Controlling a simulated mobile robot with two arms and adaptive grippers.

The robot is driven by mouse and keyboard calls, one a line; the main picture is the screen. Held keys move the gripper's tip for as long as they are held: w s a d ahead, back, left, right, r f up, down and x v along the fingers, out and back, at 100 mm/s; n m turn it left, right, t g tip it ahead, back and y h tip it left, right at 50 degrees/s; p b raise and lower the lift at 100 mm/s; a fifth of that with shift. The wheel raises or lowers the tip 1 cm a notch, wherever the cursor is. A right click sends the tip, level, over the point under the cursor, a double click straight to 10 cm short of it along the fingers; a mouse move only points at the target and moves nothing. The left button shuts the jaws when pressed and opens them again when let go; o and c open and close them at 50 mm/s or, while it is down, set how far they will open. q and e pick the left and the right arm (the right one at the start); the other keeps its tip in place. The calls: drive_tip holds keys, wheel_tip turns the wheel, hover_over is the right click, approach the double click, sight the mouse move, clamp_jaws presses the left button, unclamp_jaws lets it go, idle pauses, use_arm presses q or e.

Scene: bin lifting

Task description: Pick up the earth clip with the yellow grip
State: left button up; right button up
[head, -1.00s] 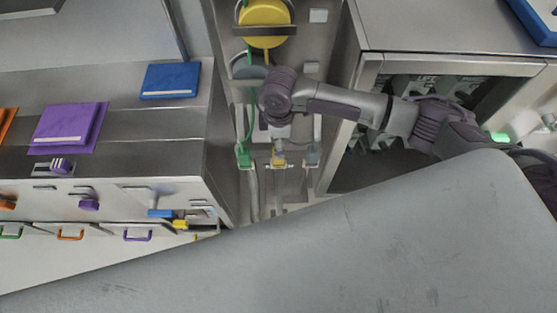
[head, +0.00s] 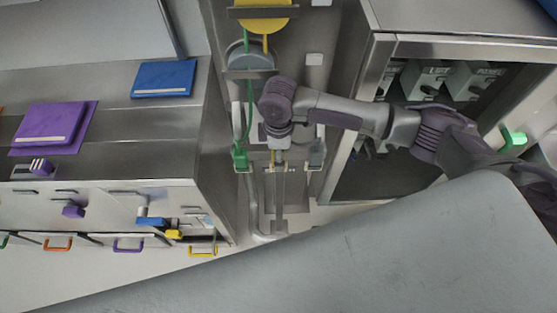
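The earth clip with the yellow grip (head: 274,158) hangs between a green-gripped clip (head: 240,159) and a grey one (head: 316,156) in the rack at centre. Only small yellow parts of it show. My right gripper (head: 278,148) comes from the right and points down directly over it, covering most of the grip. Its fingers are too small and hidden to tell whether they are open or shut, or touch the clip. My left gripper is not in view.
A yellow reel (head: 262,20) and a grey reel (head: 250,58) with cables sit above the clips. A cabinet with coloured handles (head: 128,246) and blue (head: 163,77) and purple folders (head: 50,124) stands left. An open cabinet (head: 400,180) with labelled units stands right.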

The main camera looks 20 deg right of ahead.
clamp_jaws()
drive_tip(key=shift+r, duration=0.1)
wheel_tip(320, 180, up, 10)
drive_tip(key=shift+w+f+b, duration=0.1)
drive_tip(key=shift+f+b, duration=0.1)
drive_tip(key=shift+b, duration=0.6)
drive_tip(key=shift+r, duration=0.15)
